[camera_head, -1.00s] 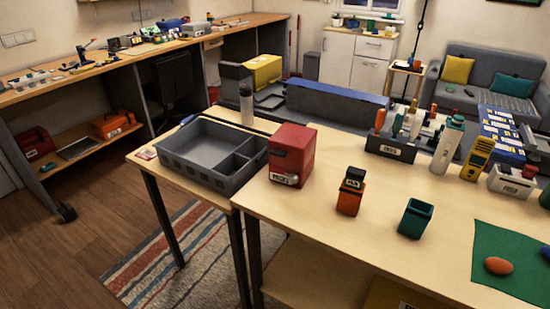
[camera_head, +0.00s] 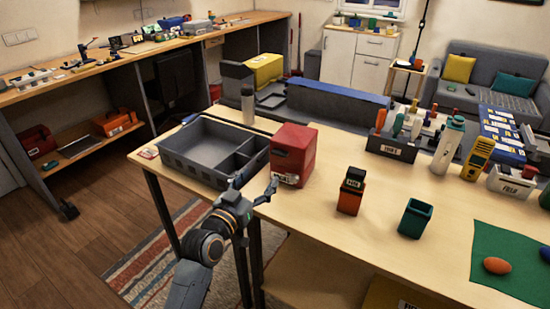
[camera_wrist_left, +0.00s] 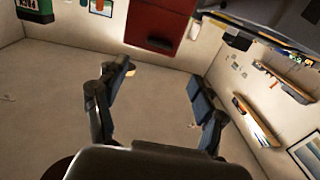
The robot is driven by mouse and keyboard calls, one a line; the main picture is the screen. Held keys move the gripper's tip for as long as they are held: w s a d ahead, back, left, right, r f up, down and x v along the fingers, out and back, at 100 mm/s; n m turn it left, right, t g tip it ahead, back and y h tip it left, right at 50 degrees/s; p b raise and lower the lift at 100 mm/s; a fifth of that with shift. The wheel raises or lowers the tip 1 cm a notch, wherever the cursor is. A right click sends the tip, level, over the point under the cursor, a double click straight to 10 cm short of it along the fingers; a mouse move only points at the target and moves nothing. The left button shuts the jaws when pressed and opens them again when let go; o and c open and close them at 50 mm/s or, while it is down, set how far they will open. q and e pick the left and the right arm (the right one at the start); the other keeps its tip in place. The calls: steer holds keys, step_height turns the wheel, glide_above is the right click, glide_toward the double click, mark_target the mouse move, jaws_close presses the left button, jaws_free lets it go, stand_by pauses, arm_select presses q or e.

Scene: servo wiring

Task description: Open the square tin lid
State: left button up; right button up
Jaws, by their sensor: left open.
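A red box-shaped tin (camera_head: 294,150) with a white label low on its front stands on the wooden table, right of a grey tray. Its top looks closed. It also shows upside down at the top of the left wrist view (camera_wrist_left: 160,22). My left gripper (camera_head: 258,185) is open and empty, at the table's front edge. Its fingers point at the tin's lower front, with the right fingertip close to the label; I cannot tell whether it touches. The open fingers (camera_wrist_left: 160,78) also show in the wrist view, apart from the tin. My right gripper is not in view.
The grey divided tray (camera_head: 200,165) stands left of the tin. An orange container with a black top (camera_head: 350,192) and an open teal container (camera_head: 415,218) stand to the right. Bare table lies between them. A green mat (camera_head: 512,262) holds an orange oval object (camera_head: 497,265).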

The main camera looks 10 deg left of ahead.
mark_target(278, 155)
arm_select(q)
steer(key=x, duration=1)
steer(key=shift+w, duration=0.2)
jaws_close()
